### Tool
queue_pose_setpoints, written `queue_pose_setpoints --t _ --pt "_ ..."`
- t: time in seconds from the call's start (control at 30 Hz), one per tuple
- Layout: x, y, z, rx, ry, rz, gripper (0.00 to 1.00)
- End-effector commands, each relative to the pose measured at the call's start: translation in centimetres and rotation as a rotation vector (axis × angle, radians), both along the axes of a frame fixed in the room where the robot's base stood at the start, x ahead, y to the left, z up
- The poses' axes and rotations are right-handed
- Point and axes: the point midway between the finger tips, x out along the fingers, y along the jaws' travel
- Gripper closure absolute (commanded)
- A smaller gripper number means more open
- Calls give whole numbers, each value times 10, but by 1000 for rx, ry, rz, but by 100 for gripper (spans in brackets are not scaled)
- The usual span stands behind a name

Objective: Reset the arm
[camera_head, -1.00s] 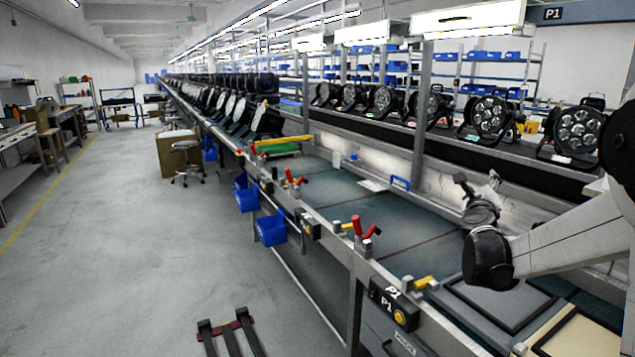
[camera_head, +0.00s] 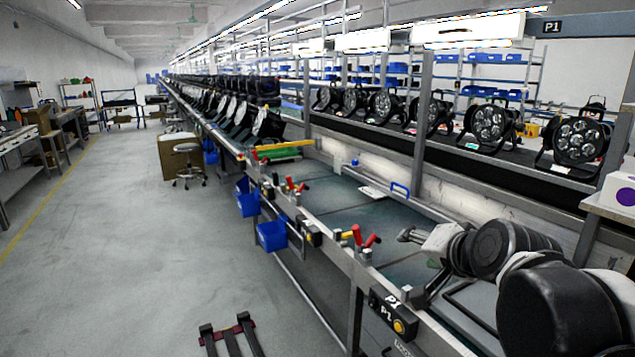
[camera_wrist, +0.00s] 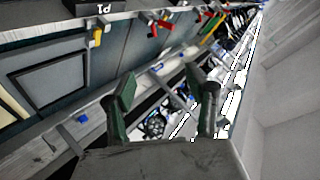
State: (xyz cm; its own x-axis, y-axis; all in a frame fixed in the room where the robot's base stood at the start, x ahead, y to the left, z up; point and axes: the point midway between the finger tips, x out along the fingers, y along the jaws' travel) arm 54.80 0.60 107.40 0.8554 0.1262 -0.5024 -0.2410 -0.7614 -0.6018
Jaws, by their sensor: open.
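My gripper (camera_head: 412,265) is at the right in the head view, over the near end of the workbench line, with my arm folded behind it at the lower right. In the wrist view my gripper (camera_wrist: 165,88) has its two dark green fingers spread apart with nothing between them. No object is held. The fingers appear clear of the bench, but their exact height above it cannot be told. My arm hides part of the near bench in the head view.
The bench (camera_head: 345,217) carries toggle clamps with red handles (camera_head: 365,240) along its front edge. A P1 button box (camera_head: 394,316) is on that edge. Par cans (camera_head: 490,124) stand on the shelf behind. Blue bins (camera_head: 271,233) hang in front. The floor aisle (camera_head: 130,255) at left is largely open.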

Motion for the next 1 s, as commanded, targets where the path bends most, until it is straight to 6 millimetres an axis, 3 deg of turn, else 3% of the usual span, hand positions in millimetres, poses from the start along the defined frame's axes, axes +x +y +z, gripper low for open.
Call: queue_pose_setpoints --t 0.03,0.2,0.43,0.63,1.0 --pt "-21 4 -6 -64 36 41 49" --pt "-87 8 -37 -289 164 182 49" --pt "-156 0 -71 -521 306 330 49" --pt "-178 -6 -82 -596 356 380 49" --pt "-179 -6 -82 -597 357 380 49"
